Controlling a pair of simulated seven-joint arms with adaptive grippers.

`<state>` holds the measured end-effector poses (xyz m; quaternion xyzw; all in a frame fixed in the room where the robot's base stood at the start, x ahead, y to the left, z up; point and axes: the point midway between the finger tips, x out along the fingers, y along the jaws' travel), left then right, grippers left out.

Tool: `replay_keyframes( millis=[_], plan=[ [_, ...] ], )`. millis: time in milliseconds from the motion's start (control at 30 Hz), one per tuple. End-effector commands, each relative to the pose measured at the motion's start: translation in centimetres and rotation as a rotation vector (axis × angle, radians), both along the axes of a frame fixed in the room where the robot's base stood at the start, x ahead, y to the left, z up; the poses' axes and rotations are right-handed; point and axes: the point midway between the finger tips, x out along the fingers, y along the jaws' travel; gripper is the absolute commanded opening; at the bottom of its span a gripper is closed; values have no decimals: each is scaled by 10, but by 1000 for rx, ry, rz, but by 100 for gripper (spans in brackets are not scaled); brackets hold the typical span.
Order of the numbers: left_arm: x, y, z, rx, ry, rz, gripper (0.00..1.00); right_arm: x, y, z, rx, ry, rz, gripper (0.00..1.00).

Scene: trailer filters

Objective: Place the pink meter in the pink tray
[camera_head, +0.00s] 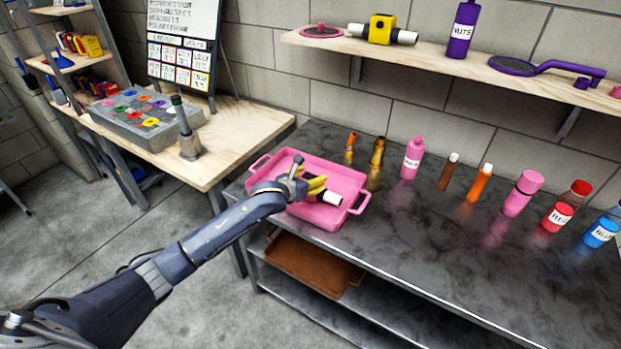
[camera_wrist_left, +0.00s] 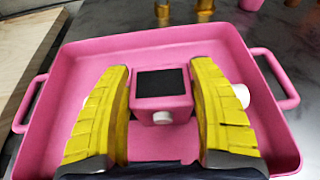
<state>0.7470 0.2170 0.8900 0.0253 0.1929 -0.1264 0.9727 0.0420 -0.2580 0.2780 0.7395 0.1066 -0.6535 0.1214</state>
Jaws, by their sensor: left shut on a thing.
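The pink meter (camera_wrist_left: 162,92) has a dark square screen, a white knob on its front and white ends at its sides. It is between the yellow fingers of my left gripper (camera_wrist_left: 162,115), which is shut on it. The pink tray (camera_wrist_left: 150,43) has a handle at each side and lies around and below the meter. In the head view, my left gripper (camera_head: 312,188) is over the pink tray (camera_head: 345,178), and a white end of the meter (camera_head: 332,198) shows beside the fingers. I cannot tell whether the meter touches the tray floor. My right gripper is not in view.
Right of the tray on the dark table stand a pink bottle (camera_head: 412,158), an orange bottle (camera_head: 480,183) and several others. A wall shelf (camera_head: 450,62) above holds a yellow meter (camera_head: 380,30). A brown tray (camera_head: 305,268) lies on the lower shelf.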

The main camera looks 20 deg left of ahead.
Motion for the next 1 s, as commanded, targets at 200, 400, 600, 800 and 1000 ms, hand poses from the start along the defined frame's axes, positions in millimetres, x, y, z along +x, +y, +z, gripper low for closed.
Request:
replay_keyframes(
  millis=[200,400,600,800,1000],
  plan=[
    [0,0,-2,1,0,0,18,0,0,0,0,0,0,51],
    [0,0,-3,0,1,0,80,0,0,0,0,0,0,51],
    [0,0,-3,0,1,0,84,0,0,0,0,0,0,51],
    [-2,1,1,0,0,0,84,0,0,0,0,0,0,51],
    [-23,6,10,3,-1,-1,84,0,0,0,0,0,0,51]
  ],
)
